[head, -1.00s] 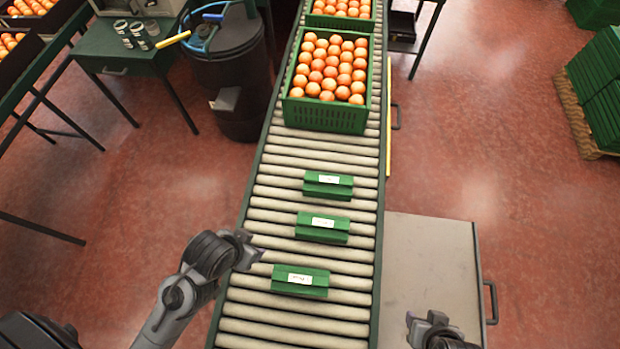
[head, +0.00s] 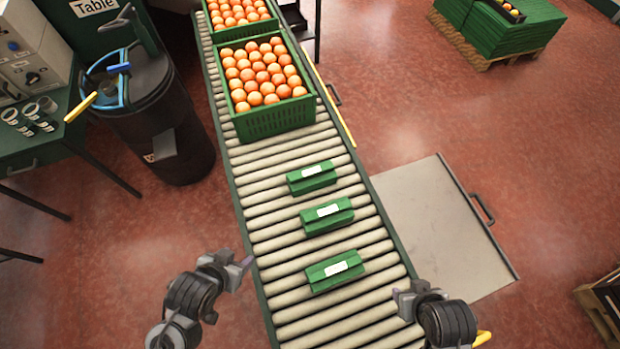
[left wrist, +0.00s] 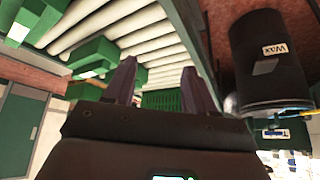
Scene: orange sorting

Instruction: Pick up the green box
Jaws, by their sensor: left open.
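Three small green boxes with white labels lie in a row along the roller conveyor in the head view: a near one (head: 336,270), a middle one (head: 327,215) and a far one (head: 311,178). My left gripper (head: 246,264) is at the conveyor's left edge, left of the near box and apart from it. In the left wrist view its two fingers (left wrist: 160,82) are spread with nothing held; green boxes (left wrist: 92,57) show to their left. My right gripper (head: 400,294) is at the conveyor's right edge, right of the near box; its jaw opening is unclear.
A green crate of oranges (head: 264,122) stands farther up the conveyor (head: 290,310), with another crate behind it. A dark bin (head: 150,115) stands to the left. A grey plate (head: 440,225) lies right of the conveyor. Rollers around the small boxes are clear.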

